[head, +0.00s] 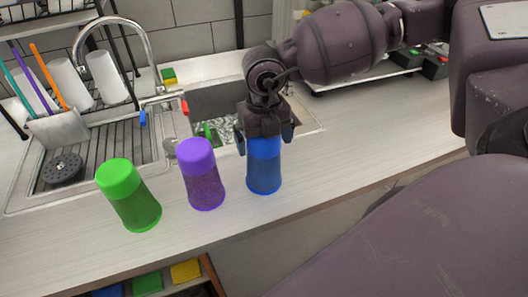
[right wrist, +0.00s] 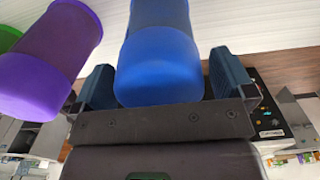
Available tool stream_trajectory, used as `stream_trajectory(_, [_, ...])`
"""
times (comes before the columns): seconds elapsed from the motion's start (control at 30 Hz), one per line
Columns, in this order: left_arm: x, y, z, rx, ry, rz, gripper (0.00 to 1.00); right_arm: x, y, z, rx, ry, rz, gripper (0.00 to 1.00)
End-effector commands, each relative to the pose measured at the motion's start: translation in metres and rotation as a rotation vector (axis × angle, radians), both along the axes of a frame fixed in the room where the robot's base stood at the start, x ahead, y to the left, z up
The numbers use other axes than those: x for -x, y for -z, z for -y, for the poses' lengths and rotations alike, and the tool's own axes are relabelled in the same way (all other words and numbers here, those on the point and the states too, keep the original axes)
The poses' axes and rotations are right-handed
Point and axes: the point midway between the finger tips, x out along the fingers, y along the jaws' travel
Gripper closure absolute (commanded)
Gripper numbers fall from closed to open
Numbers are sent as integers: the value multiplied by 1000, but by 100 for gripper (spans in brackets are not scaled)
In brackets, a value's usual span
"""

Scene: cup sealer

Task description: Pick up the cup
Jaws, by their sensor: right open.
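Three cups stand upright on the light counter (head: 310,190) in front of the sink. A green cup (head: 128,195) is at the left, a purple cup (head: 202,175) in the middle and a blue cup (head: 264,170) at the right. My right gripper (head: 264,142) is open over the top of the blue cup, one finger on each side. In the right wrist view the blue cup (right wrist: 160,65) lies between the two open fingers, with a gap at the right finger. The purple cup (right wrist: 50,60) is left of the gripper there. My left gripper is not in view.
The sink (head: 215,105) with its faucet (head: 115,40) is behind the cups. Colored sponges (head: 147,283) lie in an open space below the counter.

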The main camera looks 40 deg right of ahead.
Motion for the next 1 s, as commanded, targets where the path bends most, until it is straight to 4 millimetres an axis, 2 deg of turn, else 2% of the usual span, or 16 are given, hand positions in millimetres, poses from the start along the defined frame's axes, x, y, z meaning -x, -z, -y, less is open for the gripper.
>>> stream_trajectory(0.17, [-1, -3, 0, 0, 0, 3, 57, 0, 16, 0, 0, 0, 0, 0])
stream_trajectory(0.43, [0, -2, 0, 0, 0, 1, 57, 0, 18, 0, -1, 0, 1, 2])
stream_trajectory(0.73, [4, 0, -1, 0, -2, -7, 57, 0, 18, 0, -1, 1, 1, 48])
stream_trajectory(1.0, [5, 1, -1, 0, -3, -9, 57, -1, 16, 0, 0, 1, 2, 49])
